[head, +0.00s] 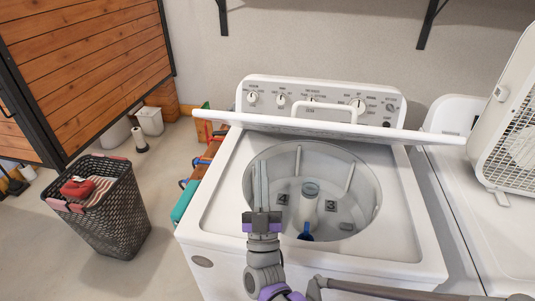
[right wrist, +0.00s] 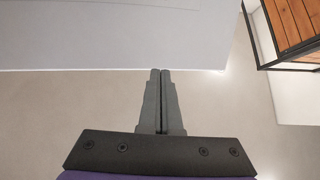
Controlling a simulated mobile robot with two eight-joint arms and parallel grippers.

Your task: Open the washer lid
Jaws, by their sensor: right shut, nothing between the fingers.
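The white top-loading washer (head: 210,240) stands in the middle of the head view. Its lid (head: 330,127) is raised at the back and seen nearly edge-on, with a white handle loop (head: 325,108) in front of the control panel. The round drum (head: 345,195) is uncovered, with a central post and a blue thing at its bottom. My right gripper (head: 260,165) is upright over the left part of the opening, its fingers together and empty, apart from the lid. In the right wrist view, the closed fingers (right wrist: 160,75) point at a pale panel's edge. My left gripper is not in view.
A dark laundry basket (head: 105,210) with cloths stands on the floor at left. A second white machine (head: 490,240) adjoins at right, with a white mesh-fronted appliance (head: 515,130) on it. Colourful items (head: 190,190) stand beside the washer's left side. Concrete floor is clear at lower left.

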